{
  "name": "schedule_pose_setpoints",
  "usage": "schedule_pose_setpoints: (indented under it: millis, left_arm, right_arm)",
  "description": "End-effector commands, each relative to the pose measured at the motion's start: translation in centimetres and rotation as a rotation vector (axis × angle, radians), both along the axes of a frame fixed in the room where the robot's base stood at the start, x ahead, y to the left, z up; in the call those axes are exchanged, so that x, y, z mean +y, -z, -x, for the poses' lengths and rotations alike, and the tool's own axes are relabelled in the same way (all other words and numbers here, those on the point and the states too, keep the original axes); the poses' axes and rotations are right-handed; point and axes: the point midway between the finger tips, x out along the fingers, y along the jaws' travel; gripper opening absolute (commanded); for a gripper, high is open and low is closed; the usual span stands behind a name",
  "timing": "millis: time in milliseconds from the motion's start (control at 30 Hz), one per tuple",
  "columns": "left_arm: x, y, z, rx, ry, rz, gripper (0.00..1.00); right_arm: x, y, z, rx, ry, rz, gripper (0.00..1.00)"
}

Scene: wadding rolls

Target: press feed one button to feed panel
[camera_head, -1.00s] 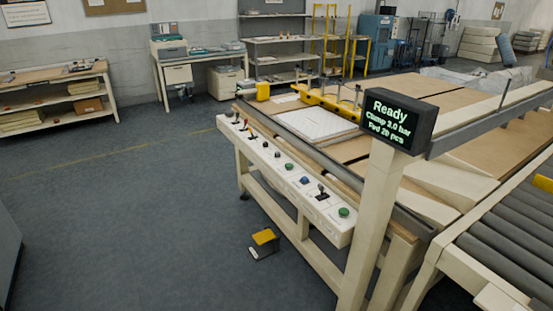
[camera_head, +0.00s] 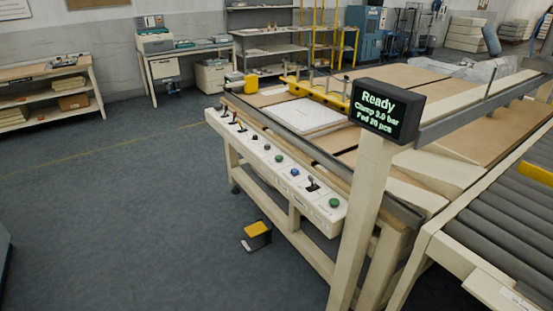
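The control strip (camera_head: 255,150) is a long white panel along the near side of the machine table. It carries several buttons and levers. A green button (camera_head: 334,203) is at its near end, with a black lever (camera_head: 312,184) beside it. A blue button (camera_head: 295,172) and another green button (camera_head: 279,158) sit farther along. The labels are too small to read, so I cannot tell which is the feed one button. A display (camera_head: 385,110) reads "Ready", "Clamp 3.0 bar" and "Fed 20 pcs". Neither of my grippers is in view.
A yellow-topped foot pedal (camera_head: 257,231) lies on the floor beside the machine. A post (camera_head: 362,215) holds the display near the strip's near end. A roller conveyor (camera_head: 500,222) stands at the right. The floor at left is open.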

Motion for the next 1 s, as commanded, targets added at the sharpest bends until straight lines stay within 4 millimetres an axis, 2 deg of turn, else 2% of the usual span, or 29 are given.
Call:
schedule_pose_setpoints:
  millis: [367,467,500,1000]
  left_arm:
    - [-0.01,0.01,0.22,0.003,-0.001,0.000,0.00]
    - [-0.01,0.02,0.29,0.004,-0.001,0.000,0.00]
    - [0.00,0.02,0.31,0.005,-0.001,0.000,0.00]
    - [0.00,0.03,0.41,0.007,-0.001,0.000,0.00]
  right_arm:
    - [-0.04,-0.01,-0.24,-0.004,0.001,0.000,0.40]
    - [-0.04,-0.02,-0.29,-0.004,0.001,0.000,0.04]
    - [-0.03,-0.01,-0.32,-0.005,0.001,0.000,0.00]
    - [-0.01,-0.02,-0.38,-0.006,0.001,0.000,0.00]
